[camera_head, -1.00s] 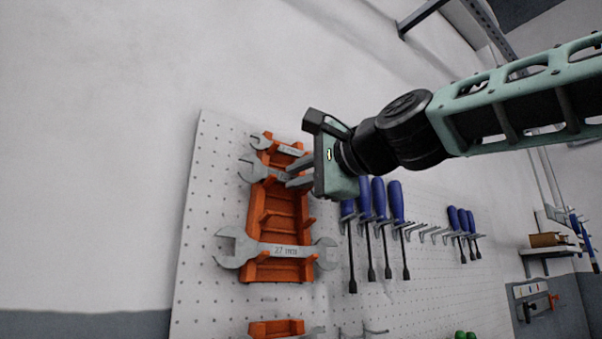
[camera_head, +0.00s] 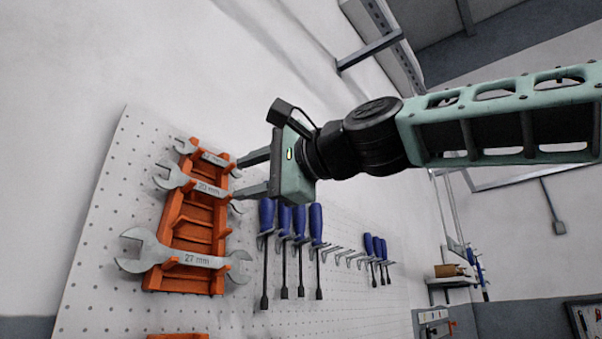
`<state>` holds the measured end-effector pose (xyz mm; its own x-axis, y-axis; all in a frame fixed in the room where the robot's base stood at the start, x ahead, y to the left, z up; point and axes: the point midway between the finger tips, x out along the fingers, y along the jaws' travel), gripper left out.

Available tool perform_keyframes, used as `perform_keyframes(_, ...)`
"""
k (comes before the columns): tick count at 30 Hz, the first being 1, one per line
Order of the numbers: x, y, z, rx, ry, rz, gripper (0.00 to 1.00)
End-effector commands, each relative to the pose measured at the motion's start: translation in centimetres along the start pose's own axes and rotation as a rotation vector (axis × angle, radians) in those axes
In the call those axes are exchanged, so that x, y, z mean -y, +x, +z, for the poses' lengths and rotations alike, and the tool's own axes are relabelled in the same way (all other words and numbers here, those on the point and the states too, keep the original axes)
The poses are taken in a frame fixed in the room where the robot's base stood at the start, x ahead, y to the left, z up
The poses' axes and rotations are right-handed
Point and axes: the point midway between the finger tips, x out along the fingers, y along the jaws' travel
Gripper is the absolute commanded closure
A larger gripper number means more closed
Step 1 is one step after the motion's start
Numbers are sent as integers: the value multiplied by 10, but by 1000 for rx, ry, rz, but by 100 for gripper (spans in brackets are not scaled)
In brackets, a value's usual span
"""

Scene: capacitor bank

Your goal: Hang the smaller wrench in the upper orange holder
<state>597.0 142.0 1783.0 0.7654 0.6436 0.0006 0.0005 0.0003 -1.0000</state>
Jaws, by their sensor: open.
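The orange holder (camera_head: 196,232) is mounted on the pegboard at the left. Several wrenches hang across it. A small wrench (camera_head: 213,158) lies in its top slots. A mid-size wrench marked 20 mm (camera_head: 208,190) lies just below it. A large wrench marked 27 mm (camera_head: 192,259) lies across the lower slots. Only the upper edge of another orange holder (camera_head: 178,337) shows at the bottom of the picture. My gripper (camera_head: 238,178) is open and empty, its two fingers pointing left, just right of the top two wrenches. It partly covers the right end of the 20 mm wrench.
Blue-handled screwdrivers (camera_head: 285,222) hang right of the holder, below my gripper. Empty metal hooks (camera_head: 340,257) follow to their right, then smaller screwdrivers (camera_head: 375,250). A metal rail (camera_head: 370,50) is above my arm. The wall at upper left is bare.

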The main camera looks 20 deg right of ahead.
Motion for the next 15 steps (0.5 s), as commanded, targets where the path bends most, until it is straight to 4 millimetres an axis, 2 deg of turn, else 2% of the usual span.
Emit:
perform_keyframes(2,-4,-21,0,-2,-1,-4,59)
perform_keyframes(15,-7,-66,0,0,-1,-3,59)
